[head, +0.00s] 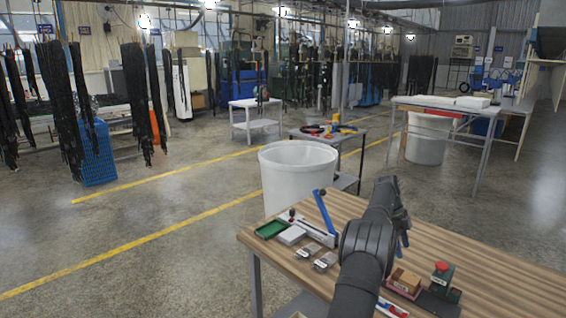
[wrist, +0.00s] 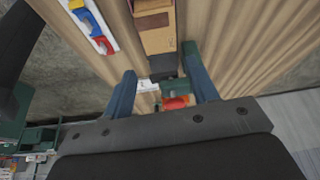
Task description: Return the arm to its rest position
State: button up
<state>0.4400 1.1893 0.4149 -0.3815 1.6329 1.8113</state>
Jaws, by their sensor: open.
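My arm (head: 365,250) rises over the wooden table (head: 480,240) in the head view. My gripper (wrist: 163,95) shows in the wrist view with its two blue fingers spread apart and nothing held between them. Between and beyond the fingers, below on the table, are a green box with a red button (wrist: 175,102) and a cardboard box (wrist: 155,25). In the head view the gripper's fingers are mostly hidden behind my arm; one bluish finger part shows near the right side.
On the table stand a red-button box (head: 442,272), a brown box (head: 405,282), a green tray (head: 271,230) and a blue-handled tool (head: 325,212). A white bin (head: 297,170) stands behind the table. Dark hoses (head: 62,110) hang at the left. The table's right part is clear.

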jog(key=shift+m, duration=0.5)
jog(key=shift+o, duration=0.3)
jog(key=o, duration=0.7)
jog(key=shift+o, duration=1.3)
jog(key=w+a+r+t+y, duration=0.2)
jog(key=w+a+t+y, duration=0.2)
jog(key=w+t+y, duration=0.25)
jog(key=shift+g, duration=0.25)
jog(key=x, duration=1)
jog(key=shift+s+a+f, duration=0.1)
jog(key=shift+f, duration=0.05)
